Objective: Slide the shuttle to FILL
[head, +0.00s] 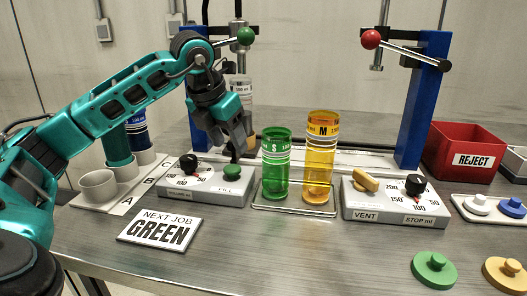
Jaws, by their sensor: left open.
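A wire-framed carrier (297,212) stands between two grey control boxes and looks like the shuttle, though no label confirms it. It holds a green cylinder marked S (275,165) and a taller amber cylinder marked M (319,160). The left control box (200,197) has a black dial (188,162), a green knob (232,172) and a small label below the knob that I cannot read clearly. My left gripper (235,157) is open and points down just above the green knob. Whether it touches the knob is unclear. My right gripper is out of view.
The right control box (395,213) has a yellow handle (366,181) and a black dial. Blue posts (419,115) carry levers with green and red balls. A red REJECT bin (468,150) stands right. A NEXT JOB GREEN sign (160,229) lies front left. The front middle is clear.

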